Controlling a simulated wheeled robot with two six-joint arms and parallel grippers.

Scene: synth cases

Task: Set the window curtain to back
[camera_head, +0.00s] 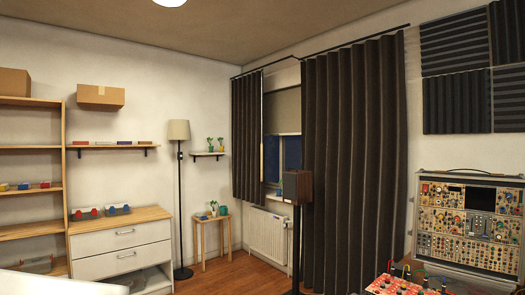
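The window curtain hangs in two dark pleated parts from a black rod (320,51). The short left part (246,138) covers the left side of the window. The long right part (357,165) hangs almost to the floor. Between them is a gap where the dark blue window (291,152) shows below a grey-brown blind (282,111). Neither of my grippers is in view.
A speaker (297,186) on a black stand is in front of the gap, with a radiator (265,234) behind. A modular synth case (468,222) and a red device (397,286) are at right. A floor lamp (179,131) and drawers (122,252) are at left. Wooden floor (225,276) shows between.

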